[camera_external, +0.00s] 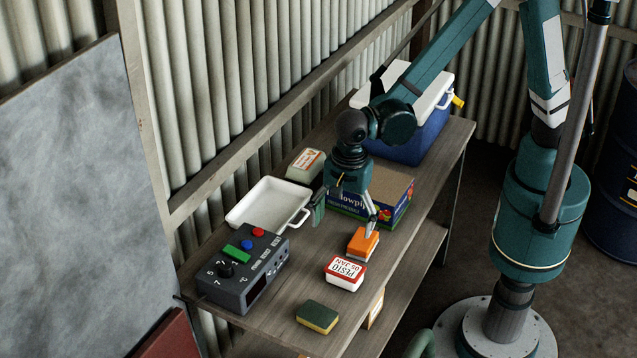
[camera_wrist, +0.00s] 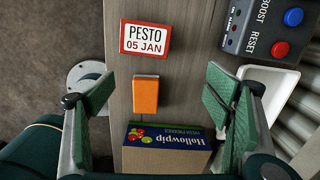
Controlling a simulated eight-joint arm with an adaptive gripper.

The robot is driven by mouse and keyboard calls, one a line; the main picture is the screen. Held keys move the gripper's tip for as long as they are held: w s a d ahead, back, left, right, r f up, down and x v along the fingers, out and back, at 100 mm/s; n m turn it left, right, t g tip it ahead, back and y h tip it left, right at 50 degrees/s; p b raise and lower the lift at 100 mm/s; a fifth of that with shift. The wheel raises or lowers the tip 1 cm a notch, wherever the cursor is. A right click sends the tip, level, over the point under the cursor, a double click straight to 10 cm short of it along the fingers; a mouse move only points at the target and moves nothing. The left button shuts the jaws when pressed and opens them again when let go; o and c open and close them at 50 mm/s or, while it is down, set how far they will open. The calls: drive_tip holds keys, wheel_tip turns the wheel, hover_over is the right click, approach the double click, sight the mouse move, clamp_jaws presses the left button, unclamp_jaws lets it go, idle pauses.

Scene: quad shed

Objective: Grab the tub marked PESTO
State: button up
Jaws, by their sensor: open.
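The tub marked PESTO (camera_external: 345,273) is a small white and red tub with a white label that also reads 05 JAN. It sits on the wooden bench near the front edge. In the wrist view the tub (camera_wrist: 145,38) lies at the upper left, beyond my fingertips. My gripper (camera_external: 345,215) is open above the bench, farther back than the tub. In the wrist view the gripper (camera_wrist: 160,95) has its fingers wide apart with nothing held. An orange block (camera_external: 362,243) stands between the gripper and the tub, and it shows between the fingers in the wrist view (camera_wrist: 146,95).
The bench also holds a Hollowpip carton (camera_external: 392,205), a white tray (camera_external: 262,203), a grey control box (camera_external: 240,268) with buttons, a green and yellow sponge (camera_external: 318,316), another labelled tub (camera_external: 306,165) and a blue cooler (camera_external: 410,142). Bare wood surrounds the PESTO tub.

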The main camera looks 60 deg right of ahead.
drive_tip(key=m, duration=0.1)
hover_over(345, 268)
wheel_tip(345, 268, down, 4)
drive_tip(key=shift+a+f, duration=0.1)
drive_tip(key=shift+f, duration=1.3)
drive_tip(key=shift+f+b, duration=0.65)
drive_tip(key=shift+f, duration=1.95)
drive_tip(key=shift+c, duration=0.2)
drive_tip(key=c, duration=1.1)
